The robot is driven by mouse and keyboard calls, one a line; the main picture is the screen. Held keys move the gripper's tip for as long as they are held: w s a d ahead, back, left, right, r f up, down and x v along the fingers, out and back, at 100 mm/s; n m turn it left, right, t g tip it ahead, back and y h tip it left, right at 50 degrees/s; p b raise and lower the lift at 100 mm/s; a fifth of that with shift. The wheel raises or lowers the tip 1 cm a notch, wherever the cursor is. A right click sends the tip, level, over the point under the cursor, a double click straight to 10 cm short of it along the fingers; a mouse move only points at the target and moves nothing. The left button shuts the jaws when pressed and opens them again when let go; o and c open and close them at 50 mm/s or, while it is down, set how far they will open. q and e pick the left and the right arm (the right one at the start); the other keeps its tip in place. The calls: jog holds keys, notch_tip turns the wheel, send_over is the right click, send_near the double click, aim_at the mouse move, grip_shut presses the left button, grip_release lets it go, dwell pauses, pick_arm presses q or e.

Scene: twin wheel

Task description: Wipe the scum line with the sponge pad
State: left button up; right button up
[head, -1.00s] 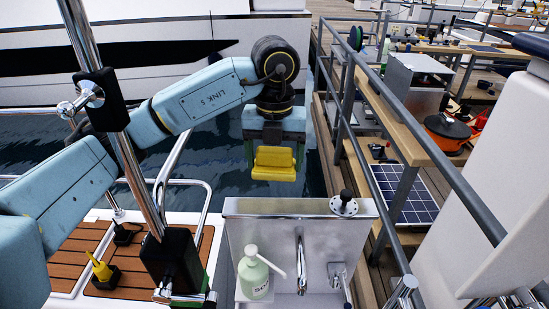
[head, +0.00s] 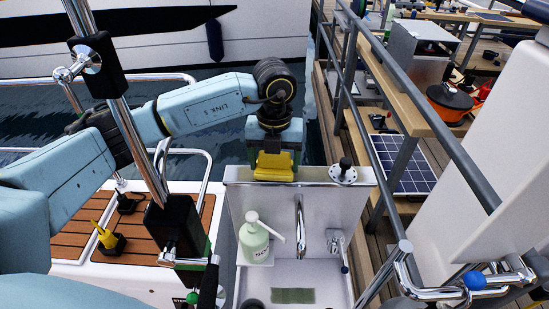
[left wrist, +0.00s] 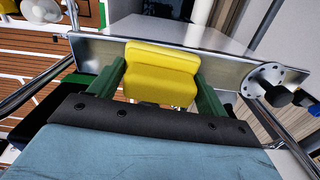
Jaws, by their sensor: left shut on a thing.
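The yellow sponge pad (head: 274,168) is held between the green fingers of my left gripper (head: 274,156), over the back edge of the steel sink unit. The left wrist view shows the sponge pad (left wrist: 160,72) squeezed between both fingers (left wrist: 158,84). A dull green rectangular band (head: 293,296) lies on the sink basin below and in front of the gripper, apart from the sponge; it looks like the scum line. My right gripper is not in view.
A soap pump bottle (head: 254,240) stands left of the tap (head: 300,228). A chrome lever fitting (head: 337,243) is on the right. A black-knobbed fitting (head: 343,171) sits on the unit's top. A chrome post (head: 118,110) crosses my left arm.

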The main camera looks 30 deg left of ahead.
pick_arm(q)
jog(key=shift+f, duration=0.3)
jog(key=o, duration=0.9)
jog(key=shift+r, duration=0.1)
